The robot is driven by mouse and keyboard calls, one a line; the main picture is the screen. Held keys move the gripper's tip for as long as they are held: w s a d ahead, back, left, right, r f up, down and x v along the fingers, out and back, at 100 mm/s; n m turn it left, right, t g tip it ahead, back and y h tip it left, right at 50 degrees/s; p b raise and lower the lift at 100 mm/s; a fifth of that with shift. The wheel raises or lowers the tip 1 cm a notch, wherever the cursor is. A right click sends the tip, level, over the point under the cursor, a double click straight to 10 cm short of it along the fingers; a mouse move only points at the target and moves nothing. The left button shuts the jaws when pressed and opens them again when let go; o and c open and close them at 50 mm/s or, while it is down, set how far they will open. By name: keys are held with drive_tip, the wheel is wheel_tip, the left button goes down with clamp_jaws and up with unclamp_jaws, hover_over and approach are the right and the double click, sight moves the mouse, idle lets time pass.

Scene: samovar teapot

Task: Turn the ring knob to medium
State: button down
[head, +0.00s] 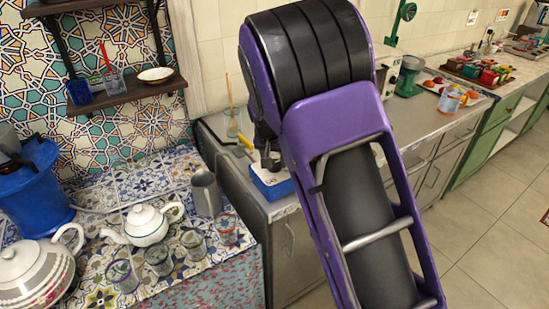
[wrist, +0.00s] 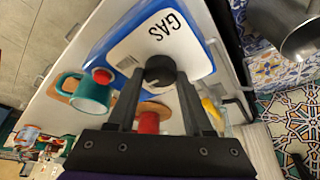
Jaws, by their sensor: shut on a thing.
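The gas burner (head: 271,188) is a blue box with a white top, standing at the left end of the grey counter. In the wrist view its white face (wrist: 132,50) shows the word GAS and a round black knob (wrist: 159,68). My gripper (wrist: 159,80) has its two dark fingers on either side of this knob and is shut on it. In the head view my gripper (head: 267,158) reaches down onto the box, and the knob is hidden there. I cannot read a setting mark on the knob.
A teal mug (wrist: 90,92) and a red cylinder (wrist: 149,122) stand near the box. A metal pitcher (head: 206,192), white teapot (head: 146,224) and several glasses stand on the tiled table to the left. A glass (head: 233,123) stands behind.

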idle(0.4)
drive_tip(key=shift+c, duration=1.5)
unclamp_jaws()
drive_tip(key=p+v, duration=0.1)
drive_tip(key=v, duration=1.6)
drive_tip(key=shift+r, duration=0.2)
